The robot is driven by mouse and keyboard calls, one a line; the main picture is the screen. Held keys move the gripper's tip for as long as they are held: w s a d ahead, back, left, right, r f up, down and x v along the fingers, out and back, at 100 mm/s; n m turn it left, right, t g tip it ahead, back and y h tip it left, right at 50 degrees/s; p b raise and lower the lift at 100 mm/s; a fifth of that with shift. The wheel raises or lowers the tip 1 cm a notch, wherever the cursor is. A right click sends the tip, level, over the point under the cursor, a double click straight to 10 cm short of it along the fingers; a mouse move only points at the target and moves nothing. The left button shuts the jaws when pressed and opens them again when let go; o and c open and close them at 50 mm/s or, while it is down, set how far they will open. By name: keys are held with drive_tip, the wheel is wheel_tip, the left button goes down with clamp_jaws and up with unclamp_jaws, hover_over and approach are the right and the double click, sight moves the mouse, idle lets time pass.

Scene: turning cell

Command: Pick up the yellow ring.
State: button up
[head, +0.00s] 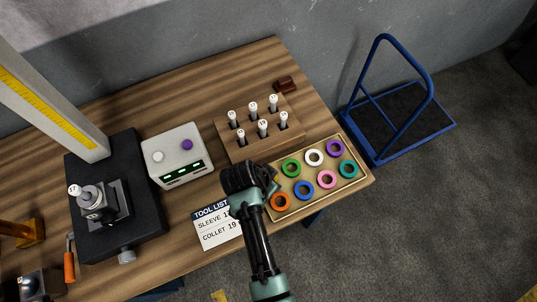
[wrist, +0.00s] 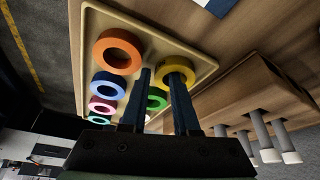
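The yellow ring (wrist: 177,61) lies in the shallow tan tray (wrist: 205,62), at the corner nearest the wooden block, in the wrist view. My gripper (wrist: 160,73) is open, with its two dark fingers apart and nothing visibly held between them. The right finger's tip overlaps the ring's hole in the picture; I cannot tell whether it is inside or above it. The left finger's tip shows just left of the ring. In the head view my gripper (head: 268,180) is at the tray's left end and hides most of the yellow ring.
The tray also holds orange (head: 280,201), blue (head: 304,190), pink (head: 327,179), green (head: 291,168), white, teal and purple rings. A wooden block (head: 240,147) with several upright holders stands behind the tray. A tool list card (head: 213,228) lies to the left.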

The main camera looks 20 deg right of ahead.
clamp_jaws()
idle(0.3)
